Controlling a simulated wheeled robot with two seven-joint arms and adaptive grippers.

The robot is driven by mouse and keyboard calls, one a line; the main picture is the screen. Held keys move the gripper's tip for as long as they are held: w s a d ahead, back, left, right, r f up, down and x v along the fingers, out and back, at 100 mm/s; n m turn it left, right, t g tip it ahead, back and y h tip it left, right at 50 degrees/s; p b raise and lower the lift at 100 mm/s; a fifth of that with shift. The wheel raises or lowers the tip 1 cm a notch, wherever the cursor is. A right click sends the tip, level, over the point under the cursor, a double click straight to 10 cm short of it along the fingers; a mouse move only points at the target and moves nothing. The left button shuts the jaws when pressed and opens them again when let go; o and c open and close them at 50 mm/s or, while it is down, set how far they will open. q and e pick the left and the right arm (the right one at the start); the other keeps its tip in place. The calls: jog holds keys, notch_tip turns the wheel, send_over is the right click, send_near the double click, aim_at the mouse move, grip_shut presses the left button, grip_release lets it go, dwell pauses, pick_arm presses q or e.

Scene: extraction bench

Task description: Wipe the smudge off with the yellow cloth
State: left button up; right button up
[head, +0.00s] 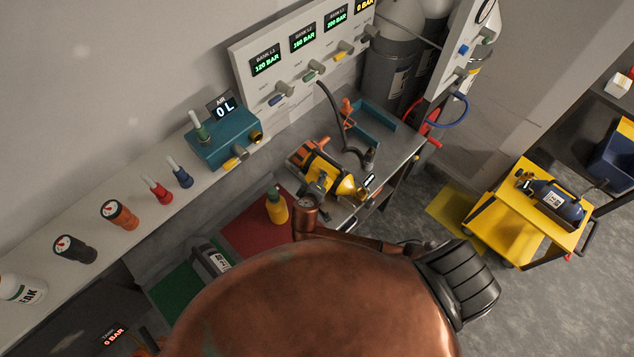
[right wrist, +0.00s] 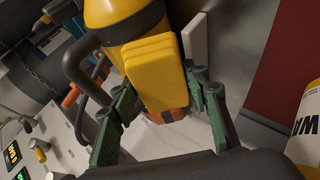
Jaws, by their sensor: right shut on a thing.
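The yellow cloth (right wrist: 156,72) is a folded stack of layers in the right wrist view. My right gripper (right wrist: 163,92), with green fingers, is shut on it from both sides. The cloth is in front of a yellow cylinder (right wrist: 112,14) and hides part of it; I cannot tell if they touch. In the head view my right gripper (head: 316,187) is over the grey bench, at the yellow cylinder (head: 322,168). The cloth is not clearly told apart from the cylinder there. No smudge can be made out. My left gripper is not in view.
A black hose (head: 334,112) and teal tray (head: 372,118) lie beyond the cylinder. The gauge panel (head: 246,50) rises behind. A yellow cart (head: 516,225) stands right.

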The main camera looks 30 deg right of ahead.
jog(key=shift+d+f, duration=0.2)
jog(key=shift+f, duration=0.05)
jog(key=shift+w+r, duration=0.1)
jog(key=shift+r, duration=0.05)
jog(key=d+r+p, duration=0.2)
jog(key=shift+w+r+p, duration=0.25)
jog(key=shift+w+p, duration=0.15)
jog(key=shift+w+d+r+p, duration=0.2)
jog(key=shift+d+p, duration=0.15)
jog(key=shift+p, duration=0.05)
